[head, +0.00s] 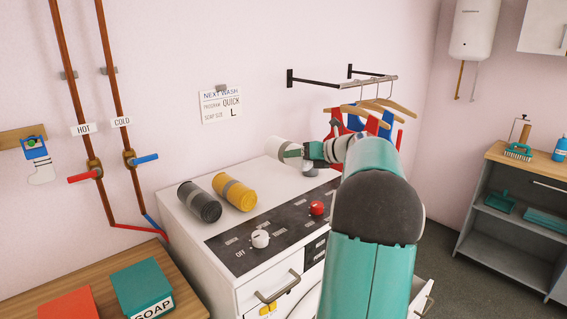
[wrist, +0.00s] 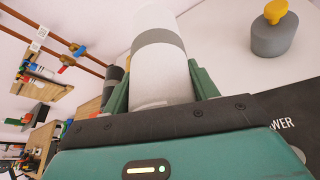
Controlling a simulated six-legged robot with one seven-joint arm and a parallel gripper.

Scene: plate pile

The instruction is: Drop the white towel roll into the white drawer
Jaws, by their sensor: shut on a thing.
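The white towel roll, with a grey band, shows at the tip of my arm in the head view (head: 278,146) and upright in the wrist view (wrist: 162,72). My gripper (head: 306,151) is shut on it, one green finger on each side in the wrist view (wrist: 160,88). In the head view it is over the back of the white machine top; its height above the top is hard to judge. Another white handled part (head: 424,294) shows right of my arm, which hides much of the front.
A dark roll (head: 199,202) and a yellow roll (head: 234,192) lie on the machine top (head: 176,236). A white knob (head: 260,239) and a red knob (head: 316,208) stand up from the dark panel. Hangers with clothes (head: 371,122) hang behind my arm.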

